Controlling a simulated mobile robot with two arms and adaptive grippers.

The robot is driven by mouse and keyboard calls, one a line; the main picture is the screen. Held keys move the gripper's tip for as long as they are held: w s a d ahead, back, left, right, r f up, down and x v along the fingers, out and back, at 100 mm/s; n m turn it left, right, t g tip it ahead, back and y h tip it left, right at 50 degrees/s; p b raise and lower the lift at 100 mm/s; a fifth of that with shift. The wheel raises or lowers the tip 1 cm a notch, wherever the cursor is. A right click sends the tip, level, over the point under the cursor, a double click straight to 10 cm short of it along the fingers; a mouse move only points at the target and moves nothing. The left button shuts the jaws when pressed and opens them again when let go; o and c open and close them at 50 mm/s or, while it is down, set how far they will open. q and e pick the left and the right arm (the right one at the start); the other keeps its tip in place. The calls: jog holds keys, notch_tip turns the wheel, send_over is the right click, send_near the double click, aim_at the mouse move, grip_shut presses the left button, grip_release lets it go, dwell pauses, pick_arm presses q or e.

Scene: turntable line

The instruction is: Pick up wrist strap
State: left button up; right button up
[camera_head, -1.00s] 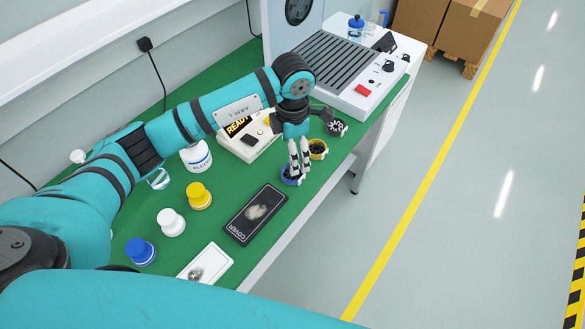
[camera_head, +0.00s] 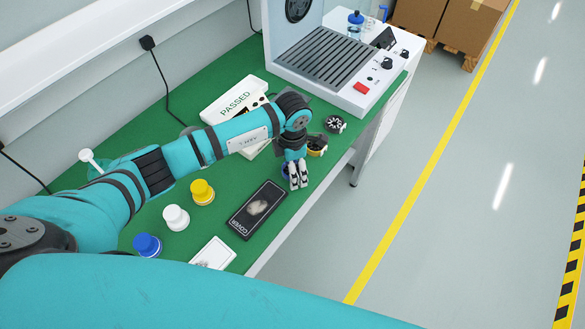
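My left gripper (camera_head: 298,180) points down at the front edge of the green bench, its two fingers close together. A small blue round item (camera_head: 285,171) is just behind the fingers and mostly hidden by them; whether they touch it I cannot tell. A yellow-rimmed round item with a dark inside (camera_head: 317,146) sits just beyond the gripper, partly covered. A dark ring-shaped item (camera_head: 335,124) lies farther back. Which of these, if any, is the wrist strap is too small to tell. My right gripper is out of view.
On the green bench (camera_head: 190,255) are a black COVER tray (camera_head: 257,210), a white tray (camera_head: 214,254), and yellow (camera_head: 202,192), white (camera_head: 176,218) and blue (camera_head: 148,245) capped containers. A PASSED panel (camera_head: 236,98) and a grilled machine (camera_head: 322,58) stand behind. Floor at right is clear.

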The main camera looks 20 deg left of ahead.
pick_arm(q)
jog(key=c, duration=1.1)
